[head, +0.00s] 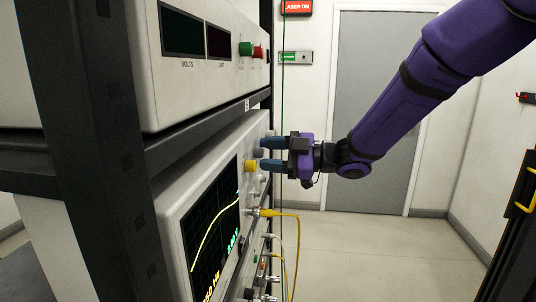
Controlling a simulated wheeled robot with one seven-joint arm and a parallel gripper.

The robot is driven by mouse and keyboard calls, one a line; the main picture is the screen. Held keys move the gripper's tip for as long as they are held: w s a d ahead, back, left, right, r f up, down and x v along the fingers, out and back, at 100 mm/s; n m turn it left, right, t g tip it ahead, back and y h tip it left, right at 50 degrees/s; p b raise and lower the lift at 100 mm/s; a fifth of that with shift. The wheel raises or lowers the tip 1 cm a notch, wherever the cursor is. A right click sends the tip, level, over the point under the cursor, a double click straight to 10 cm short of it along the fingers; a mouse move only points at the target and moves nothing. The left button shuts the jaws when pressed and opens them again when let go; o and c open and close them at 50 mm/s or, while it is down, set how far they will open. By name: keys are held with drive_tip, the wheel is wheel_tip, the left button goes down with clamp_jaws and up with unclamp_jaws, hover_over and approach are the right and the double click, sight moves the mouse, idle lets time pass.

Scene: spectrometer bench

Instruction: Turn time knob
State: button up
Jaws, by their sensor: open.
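The instrument with the lit trace screen (212,222) stands on the rack's lower shelf, its front panel facing right. A yellow knob (250,166) and a grey knob (258,153) stick out from the panel's upper part. No label is readable, so I cannot tell which is the time knob. My gripper (262,154) is open, its blue fingers pointing left at the panel, one above the other. The grey knob shows between the fingertips, and the lower tip is beside the yellow knob. I cannot tell whether either finger touches a knob.
A unit with red and green terminals (246,49) sits on the shelf above. The dark rack post (98,150) is at the left. A yellow cable (297,240) hangs from the panel below my gripper. The floor (370,255) to the right is clear.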

drive_tip(key=shift+a, duration=0.4)
drive_tip(key=shift+c, duration=0.2)
clamp_jaws()
